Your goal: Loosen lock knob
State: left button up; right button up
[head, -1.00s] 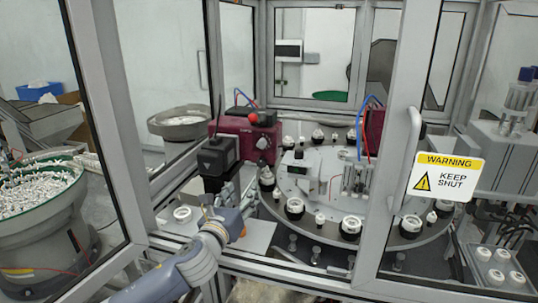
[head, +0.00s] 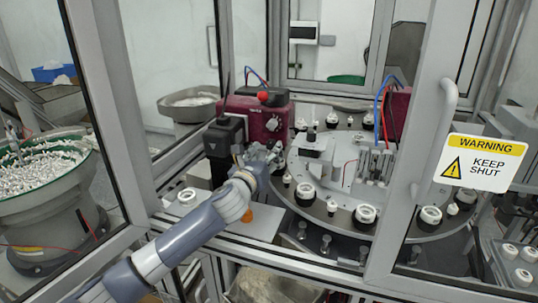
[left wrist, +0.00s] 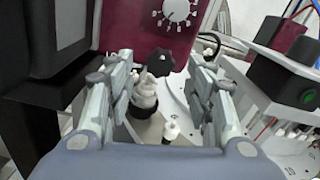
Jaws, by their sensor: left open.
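The lock knob, a black lobed knob (left wrist: 160,62), shows in the left wrist view below the dark red unit (left wrist: 125,22). My left gripper (left wrist: 163,68) is open, with one finger on each side of the knob in the picture. I cannot tell whether either finger touches it. In the head view my left gripper (head: 262,153) is in front of the dark red unit (head: 268,118), and the black knob cannot be made out there. A pale dial with a scale (left wrist: 176,10) is on the unit's face above the knob. My right gripper is not in view.
A round indexing table (head: 310,212) with several white caps in black holders lies to the right. A black block (head: 222,137) stands just left of the gripper. Cell frame posts and a door with a warning sign (head: 482,162) bound the opening.

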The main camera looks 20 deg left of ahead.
aim_at(272, 145)
pick_arm(q)
jog(key=shift+w+r+b, duration=0.15)
jog(key=shift+w+b, duration=0.15)
jog(key=shift+w, duration=0.8)
jog(key=c, duration=1.1)
